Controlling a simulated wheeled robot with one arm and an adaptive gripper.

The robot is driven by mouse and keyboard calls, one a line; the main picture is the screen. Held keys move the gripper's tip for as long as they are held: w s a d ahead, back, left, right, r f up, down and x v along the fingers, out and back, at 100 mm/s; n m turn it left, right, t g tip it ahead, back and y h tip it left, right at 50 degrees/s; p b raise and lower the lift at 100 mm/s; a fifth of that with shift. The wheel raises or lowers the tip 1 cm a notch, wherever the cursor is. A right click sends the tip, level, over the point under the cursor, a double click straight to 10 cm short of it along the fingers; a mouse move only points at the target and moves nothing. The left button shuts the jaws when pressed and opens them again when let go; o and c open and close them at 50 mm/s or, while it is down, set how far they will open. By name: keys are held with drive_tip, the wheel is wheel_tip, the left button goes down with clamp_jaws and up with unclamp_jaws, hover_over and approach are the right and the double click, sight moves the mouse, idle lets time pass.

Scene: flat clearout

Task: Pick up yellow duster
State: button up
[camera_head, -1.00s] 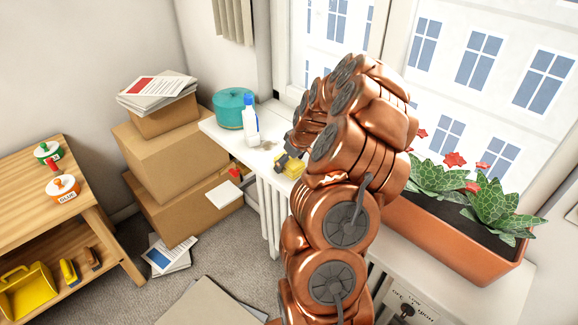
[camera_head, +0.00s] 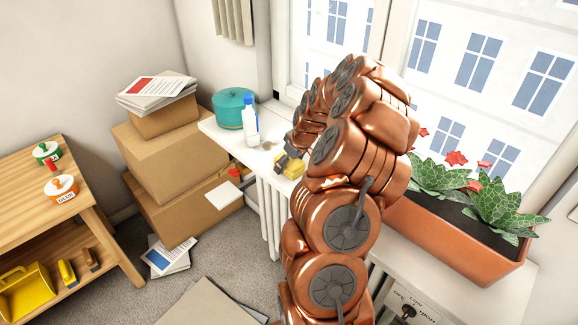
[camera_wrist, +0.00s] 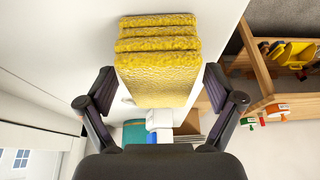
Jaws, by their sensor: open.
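The yellow duster (camera_wrist: 158,75) looks like a folded, textured yellow cloth with several layers. It lies on the white windowsill (camera_head: 222,136), and in the head view the duster (camera_head: 291,166) is partly hidden by my arm. My gripper (camera_wrist: 159,80) is open, with one dark finger on each side of the duster in the wrist view. I see a gap between each finger and the cloth, and nothing is gripped. In the head view my gripper (camera_head: 284,160) is small and right at the duster.
A white bottle with blue cap (camera_head: 250,126) and a teal pot (camera_head: 234,109) stand farther along the sill. A planter (camera_head: 450,236) is right of my arm. Stacked cardboard boxes (camera_head: 172,150) and a wooden shelf table (camera_head: 30,200) are at left.

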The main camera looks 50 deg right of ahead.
drive_tip(key=c, duration=1.4)
drive_tip(key=shift+o, duration=0.2)
drive_tip(key=shift+r, duration=0.15)
drive_tip(key=shift+r+p, duration=0.3)
drive_tip(key=shift+p, duration=0.55)
drive_tip(key=shift+r+b, duration=0.1)
drive_tip(key=shift+b, duration=0.45)
drive_tip(key=shift+r+b, duration=0.7)
drive_tip(key=shift+r, duration=0.75)
drive_tip(key=s+a+r+b, duration=0.1)
drive_tip(key=s+a+b, duration=0.3)
drive_tip(key=s+a, duration=0.4)
drive_tip(key=s, duration=0.5)
drive_tip(key=shift+s+r+b, duration=0.3)
drive_tip(key=shift+s+b, duration=0.05)
drive_tip(key=shift+a, duration=0.15)
